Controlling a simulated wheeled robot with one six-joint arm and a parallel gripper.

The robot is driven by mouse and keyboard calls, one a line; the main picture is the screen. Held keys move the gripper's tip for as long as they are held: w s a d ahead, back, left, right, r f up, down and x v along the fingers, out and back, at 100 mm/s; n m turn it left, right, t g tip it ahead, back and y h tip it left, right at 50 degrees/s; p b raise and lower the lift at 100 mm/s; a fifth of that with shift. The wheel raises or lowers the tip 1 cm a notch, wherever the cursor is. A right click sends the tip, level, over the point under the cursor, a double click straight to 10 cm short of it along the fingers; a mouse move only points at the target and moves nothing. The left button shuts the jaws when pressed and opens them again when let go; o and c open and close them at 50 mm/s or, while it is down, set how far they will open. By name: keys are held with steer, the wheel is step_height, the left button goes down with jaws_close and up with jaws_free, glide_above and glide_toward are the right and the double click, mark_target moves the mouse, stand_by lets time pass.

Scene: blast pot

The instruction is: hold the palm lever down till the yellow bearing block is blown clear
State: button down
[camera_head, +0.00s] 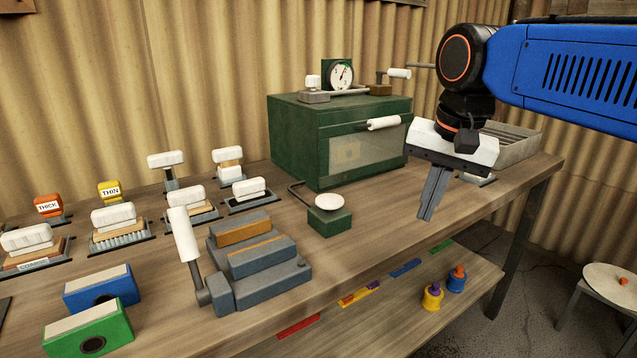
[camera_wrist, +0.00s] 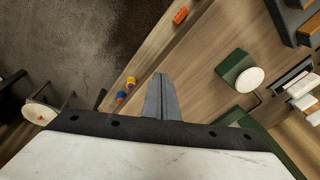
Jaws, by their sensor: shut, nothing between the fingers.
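The palm lever is a round white pad (camera_head: 329,201) on a small green base (camera_head: 330,221) at the front of the bench. In the wrist view its pad (camera_wrist: 249,80) is right of my fingers. A green blast cabinet (camera_head: 300,150) stands behind it, its door shut. A dull yellowish shape, perhaps the yellow bearing block (camera_head: 347,153), shows dimly through the window; its surface is unclear. My gripper (camera_head: 427,216) points down, shut and empty, to the right of the lever and apart from it. Its fingertips (camera_wrist: 160,78) also show in the wrist view.
A gauge (camera_head: 341,76) and valve handles sit on the cabinet. A grey vise-like fixture with a white-handled lever (camera_head: 184,235) stands left of the palm lever. Blue (camera_head: 101,289) and green (camera_head: 88,328) blocks are front left. A metal tray (camera_head: 518,148) is behind my gripper. Bench around the pad is clear.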

steer(key=w+a+r+m+g, duration=0.1)
steer(key=w+a+r+m, duration=0.2)
steer(key=w+a+r, duration=0.45)
step_height(320, 180, up, 7)
steer(key=m+g, duration=0.1)
steer(key=m, duration=0.2)
glide_above(330, 205)
steer(key=w+a, duration=0.3)
steer(key=shift+s+f+h, duration=0.1)
steer(key=shift+s+h, duration=0.05)
steer(key=shift+h, duration=0.25)
steer(key=shift+f, duration=0.1)
step_height(330, 205, down, 14)
steer(key=shift+r, duration=0.1)
steer(key=shift+d+f, duration=0.1)
steer(key=shift+f, duration=0.9)
steer(key=shift+s+f+g, duration=0.1)
steer(key=shift+f+g, duration=0.05)
steer(key=shift+g, duration=0.15)
stand_by(1.6)
stand_by(0.5)
